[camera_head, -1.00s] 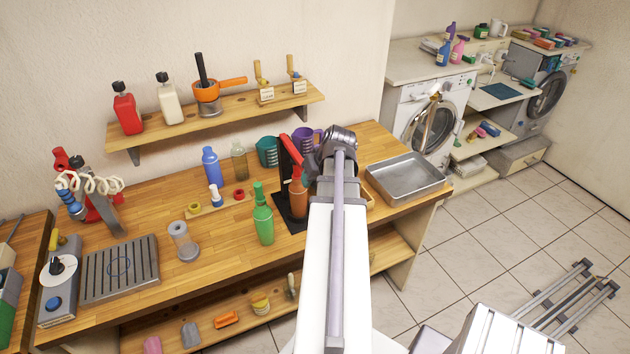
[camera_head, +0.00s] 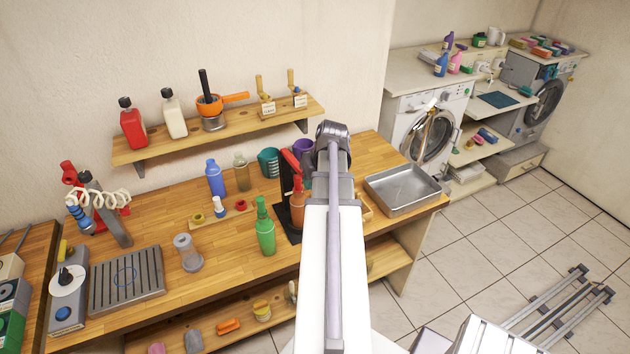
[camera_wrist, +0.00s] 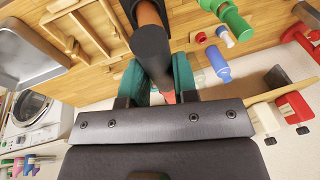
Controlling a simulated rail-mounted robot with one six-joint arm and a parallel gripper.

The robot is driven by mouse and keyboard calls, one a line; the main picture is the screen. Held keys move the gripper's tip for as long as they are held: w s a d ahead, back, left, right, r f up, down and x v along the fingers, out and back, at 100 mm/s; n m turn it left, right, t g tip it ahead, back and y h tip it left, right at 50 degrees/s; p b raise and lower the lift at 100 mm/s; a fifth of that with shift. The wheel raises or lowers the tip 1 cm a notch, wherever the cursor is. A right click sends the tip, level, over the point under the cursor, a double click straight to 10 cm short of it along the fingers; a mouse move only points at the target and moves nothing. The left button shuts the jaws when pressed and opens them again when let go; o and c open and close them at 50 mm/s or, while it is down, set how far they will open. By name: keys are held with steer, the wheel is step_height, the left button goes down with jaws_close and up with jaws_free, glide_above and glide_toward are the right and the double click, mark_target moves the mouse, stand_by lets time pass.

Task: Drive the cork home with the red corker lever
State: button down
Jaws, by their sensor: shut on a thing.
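The red corker lever (camera_head: 291,160) stands tilted at the black corker (camera_head: 285,205) on the wooden bench, left of my arm in the head view. A brown-orange bottle (camera_head: 298,205) stands upright in the corker.
A green bottle (camera_head: 265,232) stands just left of the corker. A metal tray (camera_head: 402,188) lies to the right. A shelf (camera_head: 220,128) with bottles and a pot hangs above. The front middle of the bench is fairly clear.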

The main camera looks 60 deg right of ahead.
steer(key=r+p, duration=0.1)
steer(key=w+r+g+p, duration=0.1)
steer(key=r, duration=0.1)
steer(key=d+r+g+y+p, duration=0.1)
steer(key=r, duration=0.1)
steer(key=shift+w, duration=0.3)
steer(key=shift+s+a+f, duration=0.1)
steer(key=shift+f, duration=0.1)
steer(key=c, duration=0.9)
jaws_free()
steer(key=shift+f, duration=0.1)
